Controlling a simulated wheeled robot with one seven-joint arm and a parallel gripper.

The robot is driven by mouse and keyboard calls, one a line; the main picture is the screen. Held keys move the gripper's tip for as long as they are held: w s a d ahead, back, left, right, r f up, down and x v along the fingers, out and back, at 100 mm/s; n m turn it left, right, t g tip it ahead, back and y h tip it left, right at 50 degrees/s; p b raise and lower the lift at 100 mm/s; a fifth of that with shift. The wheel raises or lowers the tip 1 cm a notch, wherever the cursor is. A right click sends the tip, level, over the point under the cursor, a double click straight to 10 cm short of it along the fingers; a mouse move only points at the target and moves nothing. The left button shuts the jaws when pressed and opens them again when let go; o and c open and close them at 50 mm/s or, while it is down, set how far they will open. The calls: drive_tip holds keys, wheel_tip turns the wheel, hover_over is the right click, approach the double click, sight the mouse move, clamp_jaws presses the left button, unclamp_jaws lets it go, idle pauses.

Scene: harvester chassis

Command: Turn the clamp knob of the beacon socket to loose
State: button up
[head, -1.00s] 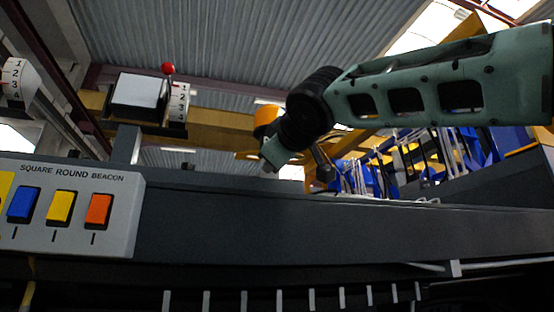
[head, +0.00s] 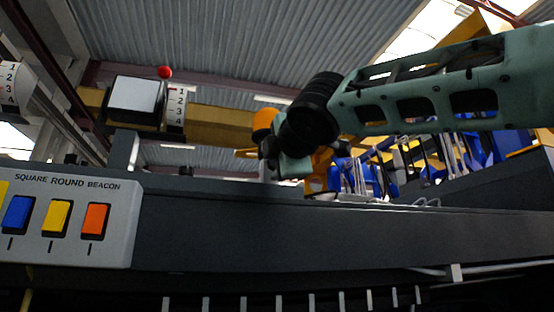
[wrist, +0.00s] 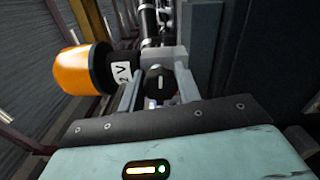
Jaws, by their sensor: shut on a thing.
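The clamp knob (wrist: 159,84) is a dark round knob with a white line, seen end-on in the wrist view. The line runs almost upright in that picture. My gripper (wrist: 158,74) has one finger on each side of the knob and is shut on it. The knob sits at a grey socket block (wrist: 164,58). The orange beacon (wrist: 82,70) joins the block from the left, with a partly hidden white label ending in "2 V". In the head view the beacon (head: 263,119) shows behind my gripper (head: 268,168), and the knob is hidden there.
A control panel (head: 70,215) marked SQUARE ROUND BEACON has blue, yellow and orange switches at the left. A long dark chassis beam (head: 330,235) runs below my gripper. A box with a red-ball lever (head: 165,72) stands behind. Grey posts (wrist: 203,50) are close beside the socket.

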drive_tip(key=shift+n, duration=0.6)
drive_tip(key=o, duration=0.9)
drive_tip(key=shift+a, duration=0.1)
drive_tip(key=shift+o, duration=0.3)
drive_tip(key=shift+f, duration=0.1)
drive_tip(key=shift+f, duration=0.1)
